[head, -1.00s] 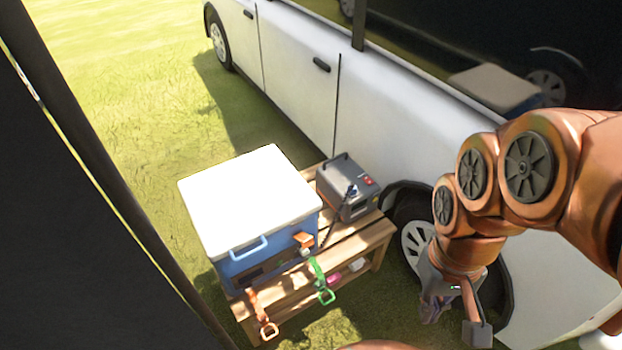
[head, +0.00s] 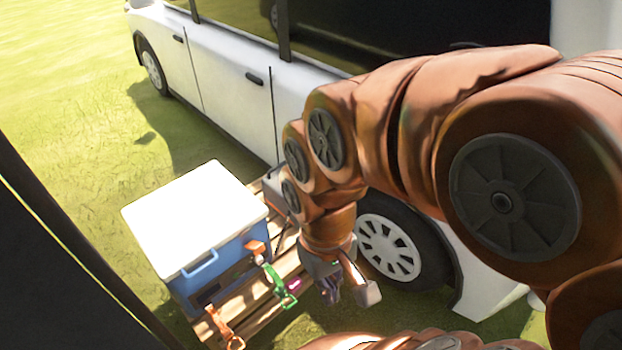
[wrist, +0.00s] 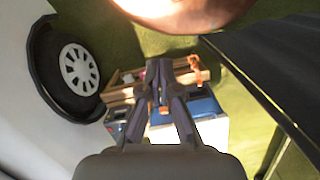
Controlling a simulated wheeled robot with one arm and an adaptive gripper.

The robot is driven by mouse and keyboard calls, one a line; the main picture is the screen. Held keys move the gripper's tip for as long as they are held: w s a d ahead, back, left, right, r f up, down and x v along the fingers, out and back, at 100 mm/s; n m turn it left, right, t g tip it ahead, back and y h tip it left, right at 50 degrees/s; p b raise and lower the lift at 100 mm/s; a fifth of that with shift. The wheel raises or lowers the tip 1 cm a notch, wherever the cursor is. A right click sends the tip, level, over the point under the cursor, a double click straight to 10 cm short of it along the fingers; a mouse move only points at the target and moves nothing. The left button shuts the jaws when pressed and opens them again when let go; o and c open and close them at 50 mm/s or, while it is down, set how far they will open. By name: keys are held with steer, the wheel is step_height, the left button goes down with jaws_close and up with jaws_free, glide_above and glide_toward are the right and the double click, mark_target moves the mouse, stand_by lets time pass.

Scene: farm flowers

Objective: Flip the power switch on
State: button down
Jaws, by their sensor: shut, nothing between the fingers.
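The grey power box with the switch stands on the wooden bench (head: 232,318) beside the cooler. In the head view my arm hides nearly all of the power box (head: 277,184), and its switch is not visible there. In the wrist view a dark box partly shows left of my fingers (wrist: 117,113), too small to make out a switch. My gripper (head: 332,292) is shut and empty, hanging in front of the bench's right end, near the car's wheel. In the wrist view its fingers point toward the bench.
A blue cooler with a white lid (head: 195,215) takes up the bench's left part. Open grass lies left.

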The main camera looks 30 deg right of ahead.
steer(key=w+a+f+n+t+y+b, duration=0.1)
steer(key=w+f+b, duration=0.3)
steer(key=w, duration=0.7)
steer(key=w+f+n+t+y+b, duration=0.1)
steer(key=w+y+b, duration=0.1)
steer(key=w+b, duration=0.65)
steer(key=w+d+f+t+y+b, duration=0.1)
steer(key=w+d+f+b, duration=0.2)
steer(key=w, duration=0.6)
steer(key=w+d+f+t+b, duration=0.2)
steer(key=w+d+f+b, duration=0.1)
steer(key=w, duration=0.5)
steer(key=w+d+f+t+b, duration=0.2)
steer(key=w+d+f+b, duration=0.6)
steer(key=w+d, duration=0.4)
steer(key=w+d+f+t+h+b, duration=0.1)
steer(key=w+d+f+b, duration=0.1)
steer(key=d+f, duration=0.3)
steer(key=w+d+f+t+h+b, duration=0.1)
steer(key=d+f+b, duration=0.3)
steer(key=d, duration=0.9)
step_height(320, 180, down, 2)
steer(key=shift+w+d+f, duration=0.25)
steer(key=shift+w+d, duration=0.05)
steer(key=shift+w, duration=0.6)
